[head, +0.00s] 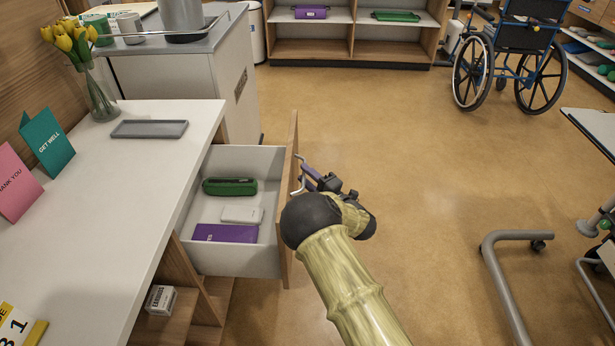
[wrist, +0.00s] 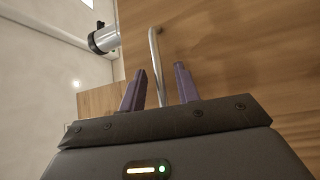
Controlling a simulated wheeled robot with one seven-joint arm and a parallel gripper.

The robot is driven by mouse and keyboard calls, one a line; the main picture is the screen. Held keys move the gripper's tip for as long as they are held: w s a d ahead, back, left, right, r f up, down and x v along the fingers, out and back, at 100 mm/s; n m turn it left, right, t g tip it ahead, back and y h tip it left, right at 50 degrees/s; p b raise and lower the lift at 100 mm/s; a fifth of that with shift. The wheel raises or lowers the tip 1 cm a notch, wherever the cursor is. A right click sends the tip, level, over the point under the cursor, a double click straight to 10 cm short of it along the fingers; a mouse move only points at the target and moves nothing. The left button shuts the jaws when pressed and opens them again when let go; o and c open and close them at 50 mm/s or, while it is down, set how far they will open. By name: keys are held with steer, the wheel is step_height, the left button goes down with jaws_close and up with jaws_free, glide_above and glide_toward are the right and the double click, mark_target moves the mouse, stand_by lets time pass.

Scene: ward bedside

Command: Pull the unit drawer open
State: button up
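The unit drawer (head: 190,252) stands well open from the unit below the white top, and its inside shows in the head view. Its wooden front (head: 290,205) faces right and bears a bent metal bar handle (head: 297,184). My gripper (head: 306,170) is at the front's outer side, close by the handle. In the wrist view the purple fingers of my gripper (wrist: 160,75) are apart. The handle (wrist: 154,48) runs between them, with a visible gap to the right finger. Contact with the left finger cannot be told.
A green case (head: 229,187), a white box (head: 241,214) and a purple box (head: 225,233) lie in the drawer. A grey tray (head: 149,129) and a flower vase (head: 98,95) stand on the white top. A wheeled table frame (head: 500,270) stands right. Floor between is clear.

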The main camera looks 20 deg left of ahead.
steer(key=v, duration=1.7)
steer(key=shift+d+p, duration=0.15)
steer(key=shift+p, duration=0.2)
